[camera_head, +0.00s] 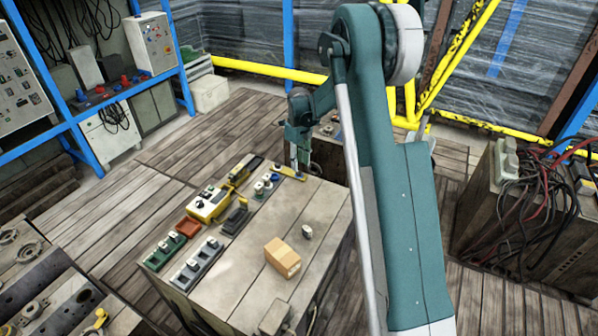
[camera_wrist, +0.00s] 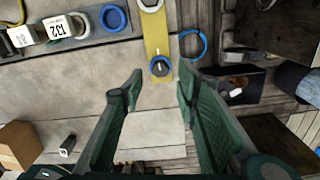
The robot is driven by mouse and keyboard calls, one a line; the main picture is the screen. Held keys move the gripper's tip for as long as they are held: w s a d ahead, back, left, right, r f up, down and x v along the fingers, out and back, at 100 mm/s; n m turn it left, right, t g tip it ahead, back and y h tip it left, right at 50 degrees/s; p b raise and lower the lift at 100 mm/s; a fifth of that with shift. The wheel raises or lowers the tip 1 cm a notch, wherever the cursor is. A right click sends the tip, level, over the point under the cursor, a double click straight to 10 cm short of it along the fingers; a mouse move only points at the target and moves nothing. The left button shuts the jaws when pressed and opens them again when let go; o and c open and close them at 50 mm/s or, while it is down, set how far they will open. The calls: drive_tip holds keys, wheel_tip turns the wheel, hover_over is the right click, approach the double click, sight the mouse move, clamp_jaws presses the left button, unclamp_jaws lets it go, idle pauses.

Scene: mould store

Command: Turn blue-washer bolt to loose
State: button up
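The blue-washer bolt (camera_wrist: 160,67) shows in the wrist view as a dark round head with a pale mark, ringed by blue. It sits at the near end of a yellow plate (camera_wrist: 156,38), which is also at the bench's far corner in the head view (camera_head: 290,172). My gripper (camera_wrist: 160,82) is open, with one green finger on each side below the bolt in the picture; nothing is between them. In the head view my gripper (camera_head: 299,160) hangs over the plate and hides the bolt. Contact with the bolt cannot be told.

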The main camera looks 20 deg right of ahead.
sight(299, 172)
drive_tip(key=shift+f+b, duration=0.35)
drive_tip(key=shift+f, duration=2.05)
drive_tip(key=shift+c, duration=0.5)
drive_tip(key=c, duration=0.8)
